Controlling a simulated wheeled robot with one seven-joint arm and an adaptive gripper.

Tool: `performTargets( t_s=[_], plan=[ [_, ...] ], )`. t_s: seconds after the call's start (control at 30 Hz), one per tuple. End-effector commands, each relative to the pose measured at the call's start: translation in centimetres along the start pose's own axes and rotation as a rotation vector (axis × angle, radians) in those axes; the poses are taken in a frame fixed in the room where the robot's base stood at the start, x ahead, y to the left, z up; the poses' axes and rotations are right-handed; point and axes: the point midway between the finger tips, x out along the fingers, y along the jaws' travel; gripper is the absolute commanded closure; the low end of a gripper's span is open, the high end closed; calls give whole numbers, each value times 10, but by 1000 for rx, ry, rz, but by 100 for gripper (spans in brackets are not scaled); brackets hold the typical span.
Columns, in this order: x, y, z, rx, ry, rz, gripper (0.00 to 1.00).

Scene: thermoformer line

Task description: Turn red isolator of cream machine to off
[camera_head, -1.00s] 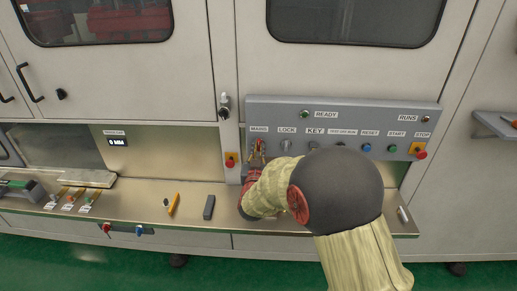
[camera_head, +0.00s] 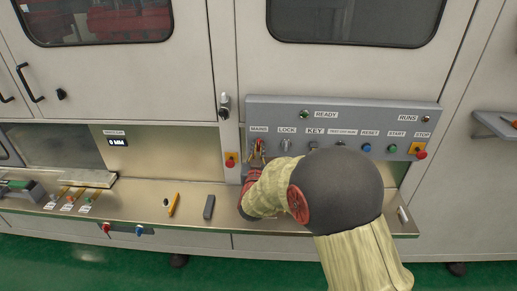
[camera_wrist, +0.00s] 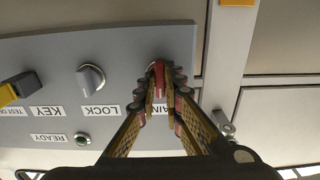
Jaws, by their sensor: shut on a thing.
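The cream machine (camera_head: 330,70) carries a grey control panel (camera_head: 345,112) with a row of labelled controls. The red isolator (camera_wrist: 159,78) sits at the end of the row by the MAINS label (camera_head: 259,129), which is partly hidden in the wrist view. My gripper (camera_head: 257,150) is at this isolator in the head view. In the wrist view my gripper (camera_wrist: 161,77) has its two fingers closed on the isolator's red handle, which stands roughly upright in that picture. The fingers hide most of the isolator, and its position marks cannot be read.
The grey LOCK knob (camera_wrist: 91,78) is beside the isolator, with the KEY switch (camera_head: 314,146) beyond. A yellow-handled tool (camera_head: 173,204) and a dark block (camera_head: 209,207) lie on the ledge below.

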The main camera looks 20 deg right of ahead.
Motion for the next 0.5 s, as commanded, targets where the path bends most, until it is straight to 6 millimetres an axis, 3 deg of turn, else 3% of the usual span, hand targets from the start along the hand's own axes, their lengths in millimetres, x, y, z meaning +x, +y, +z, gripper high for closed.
performTargets(
  t_s=[0.5],
  plan=[
    [0, 0, 2, 111, 1, 0, 100]
  ],
)
